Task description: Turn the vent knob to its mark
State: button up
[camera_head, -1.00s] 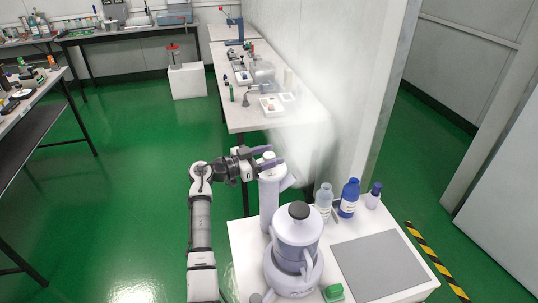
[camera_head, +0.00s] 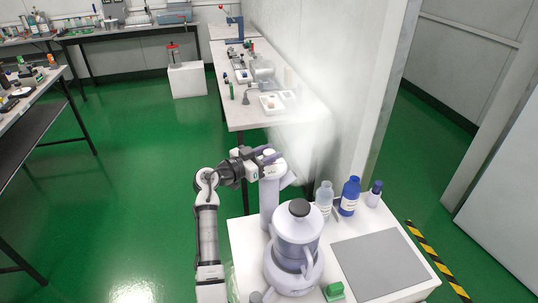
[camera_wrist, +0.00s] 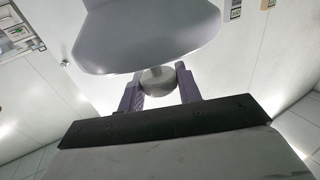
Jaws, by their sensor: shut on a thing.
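The tester (camera_head: 299,230) is a pale lilac-grey device with a dark-capped round body and a taller column (camera_head: 269,200) at its left. My gripper (camera_head: 268,154) is at the top of this column, with its dark purple fingers level with the column's top. In the wrist view, my gripper (camera_wrist: 160,88) is shut on a small round grey knob (camera_wrist: 158,80), with one finger on each side. A large pale curved part (camera_wrist: 145,35) of the device fills the top of that view. I cannot make out the knob's pointer or its mark.
The device stands on a white table (camera_head: 398,289) with a grey mat (camera_head: 380,262). A clear bottle (camera_head: 324,198), a blue bottle (camera_head: 349,196) and a smaller blue-capped bottle (camera_head: 374,194) stand behind the mat. A green block (camera_head: 334,291) is at the front.

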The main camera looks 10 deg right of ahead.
jog(key=n+t+y, duration=0.2)
jog(key=t, duration=0.1)
jog(key=shift+s+d+n+t, duration=0.1)
jog(key=shift+n+t, duration=0.3)
jog(key=n+t+y+p, duration=0.2)
jog(key=t+y, duration=0.1)
jog(key=shift+r+n, duration=0.25)
jog(key=shift+n, duration=0.05)
jog(key=shift+n+t+y+p, duration=0.75)
jog(key=shift+y+p, duration=0.25)
jog(key=shift+p, duration=0.25)
jog(key=n+y+p, duration=0.1)
jog(key=p, duration=0.1)
jog(key=n+t+y+p, duration=0.1)
jog(key=p, duration=0.2)
jog(key=shift+w+r+y+p, duration=0.2)
jog(key=shift+y+p, duration=0.1)
jog(key=shift+y, duration=0.1)
jog(key=p, duration=0.2)
jog(key=n+y+p, duration=0.1)
jog(key=shift+w+a+f+t+p, duration=0.1)
jog(key=shift+a+t+p, duration=0.2)
jog(key=shift+t+p, duration=0.05)
jog(key=shift+y+p, duration=0.3)
jog(key=shift+p, duration=0.1)
jog(key=shift+f+p, duration=0.5)
jog(key=shift+p, duration=0.2)
